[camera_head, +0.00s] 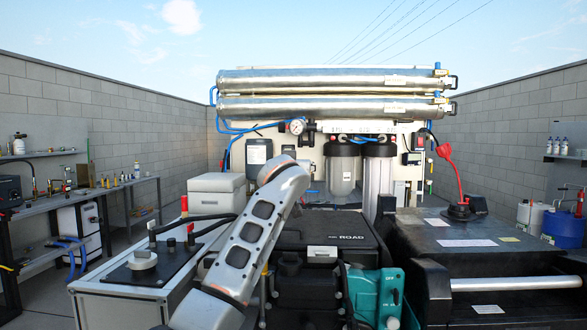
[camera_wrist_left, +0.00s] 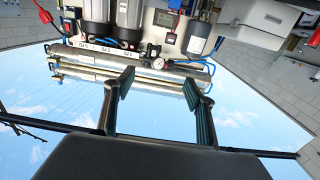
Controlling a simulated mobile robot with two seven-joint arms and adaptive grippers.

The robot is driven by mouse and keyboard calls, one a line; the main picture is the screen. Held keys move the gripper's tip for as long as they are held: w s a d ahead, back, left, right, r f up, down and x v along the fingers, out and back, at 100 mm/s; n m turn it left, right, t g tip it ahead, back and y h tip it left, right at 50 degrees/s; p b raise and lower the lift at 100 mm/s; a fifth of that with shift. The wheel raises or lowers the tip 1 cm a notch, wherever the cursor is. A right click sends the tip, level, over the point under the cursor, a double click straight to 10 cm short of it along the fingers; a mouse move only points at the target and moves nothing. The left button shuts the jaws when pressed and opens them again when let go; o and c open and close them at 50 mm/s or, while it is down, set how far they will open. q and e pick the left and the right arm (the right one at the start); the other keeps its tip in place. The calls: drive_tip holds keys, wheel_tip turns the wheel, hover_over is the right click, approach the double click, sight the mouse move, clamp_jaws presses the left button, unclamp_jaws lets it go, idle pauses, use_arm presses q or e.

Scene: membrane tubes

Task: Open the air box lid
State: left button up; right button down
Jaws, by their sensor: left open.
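No box in view carries a readable "air" label, so I cannot tell for certain which is the air box. A pale grey box (camera_head: 213,200) with a closed lid (camera_head: 216,182) stands left of centre in the head view. A black case (camera_head: 325,232) marked "ROAD", also closed, lies in the middle. My left arm rises across the front of the head view, and its gripper does not show there. In the left wrist view my left gripper (camera_wrist_left: 158,104) is open and empty, with its fingers apart. A pale grey box (camera_wrist_left: 258,18) shows at that view's top right.
Metal membrane tubes (camera_head: 330,82) lie across the rack at the back, above clear filter housings (camera_head: 341,168). A black bench (camera_head: 470,250) with a metal bar is at right. A teal case (camera_head: 375,297) stands in front. A workbench (camera_head: 80,196) lines the left wall.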

use_arm(q)
wheel_tip(320, 180, up, 10)
idle(0.5)
idle(0.4)
